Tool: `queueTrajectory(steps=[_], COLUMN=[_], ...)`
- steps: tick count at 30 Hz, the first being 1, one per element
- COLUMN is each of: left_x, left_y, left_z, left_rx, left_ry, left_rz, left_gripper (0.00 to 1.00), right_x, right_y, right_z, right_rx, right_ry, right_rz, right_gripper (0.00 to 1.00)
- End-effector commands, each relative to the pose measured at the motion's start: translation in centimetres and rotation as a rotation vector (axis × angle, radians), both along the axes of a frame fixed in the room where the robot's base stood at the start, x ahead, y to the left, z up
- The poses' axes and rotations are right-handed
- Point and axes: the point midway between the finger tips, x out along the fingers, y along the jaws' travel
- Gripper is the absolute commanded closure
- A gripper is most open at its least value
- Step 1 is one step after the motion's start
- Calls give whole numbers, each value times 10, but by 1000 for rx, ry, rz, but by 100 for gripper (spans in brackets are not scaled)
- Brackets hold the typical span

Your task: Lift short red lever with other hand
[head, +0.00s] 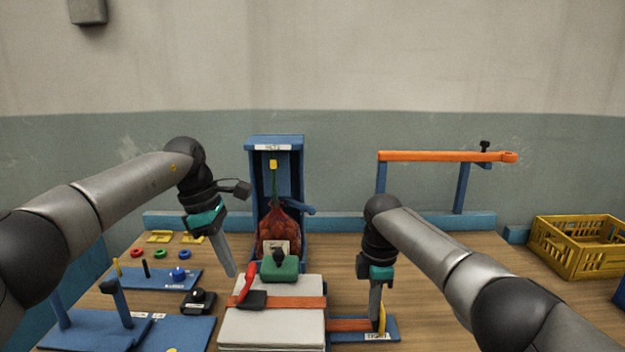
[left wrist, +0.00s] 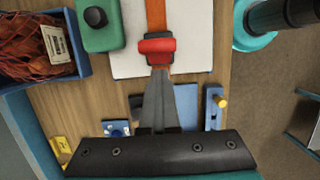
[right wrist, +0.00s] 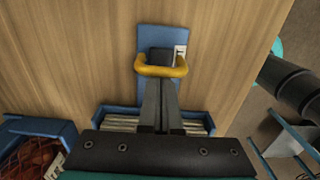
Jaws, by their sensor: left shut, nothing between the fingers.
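The short red lever (head: 249,283) stands tilted up from a black buckle (head: 251,300) on the orange strap (head: 300,302) across a pale stack. In the left wrist view the red lever (left wrist: 157,47) lies just beyond my fingertips. My left gripper (head: 232,272) is shut and empty, close to the lever's left; I cannot tell if it touches. It also shows in the left wrist view (left wrist: 155,78). My right gripper (head: 376,318) is low at the blue plate (head: 392,325), its fingers shut on the yellow handle (right wrist: 148,71).
A green block with a black knob (head: 279,268) sits behind the lever. A blue holder (head: 256,190) with a red netted sack (head: 279,230) stands behind it. Blue boards with pegs (head: 150,277) lie left. A yellow crate (head: 570,248) stands far right.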

Motion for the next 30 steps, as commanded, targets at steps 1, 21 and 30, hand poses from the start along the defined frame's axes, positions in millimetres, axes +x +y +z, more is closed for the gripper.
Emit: queueTrajectory(steps=[1,21,30], left_x=[0,0,0], left_y=[3,17,19], left_z=[-1,-7,-8], left_rx=[0,0,0], left_ry=[0,0,0], left_rz=[2,2,1], left_gripper=[100,100,100], right_x=[0,0,1], right_y=[-4,-4,-4], right_z=[-1,0,0], right_rx=[-8,-8,-7], right_ry=[1,0,-1], right_rz=[-6,-5,-5], right_gripper=[100,100,100])
